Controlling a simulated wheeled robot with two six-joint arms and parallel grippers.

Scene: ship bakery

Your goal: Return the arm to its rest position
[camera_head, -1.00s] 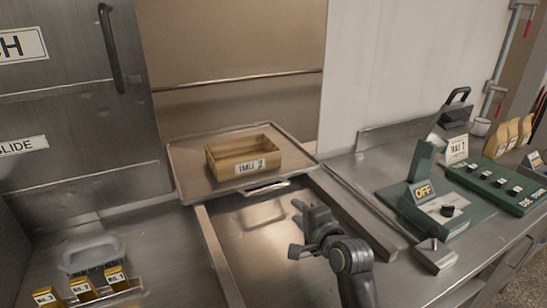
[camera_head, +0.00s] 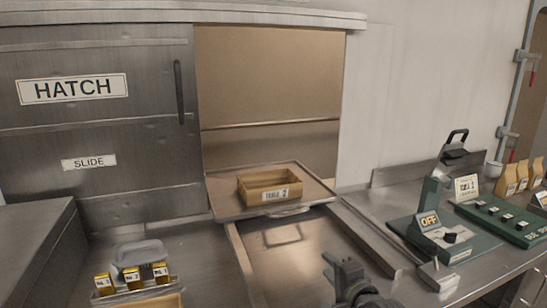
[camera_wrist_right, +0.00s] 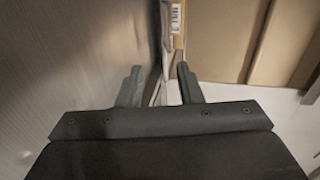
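My right gripper (camera_head: 338,268) is at the bottom of the head view, above the steel counter and in front of the tray. In the right wrist view its two fingers (camera_wrist_right: 158,85) stand apart with nothing between them. A wooden box (camera_head: 270,187) labelled "TABLE 2" sits on a tray (camera_head: 222,205) in the hatch opening, beyond the gripper and apart from it. The box's label edge also shows past the fingers in the wrist view. My left gripper is not seen in any view.
The hatch door (camera_head: 95,110) stands to the left of the opening. A caddy (camera_head: 140,250) with yellow numbered blocks is at the lower left. A green device marked "OFF" (camera_head: 430,222), a green board (camera_head: 500,220) and paper bags (camera_head: 525,178) stand on the right. The counter middle is clear.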

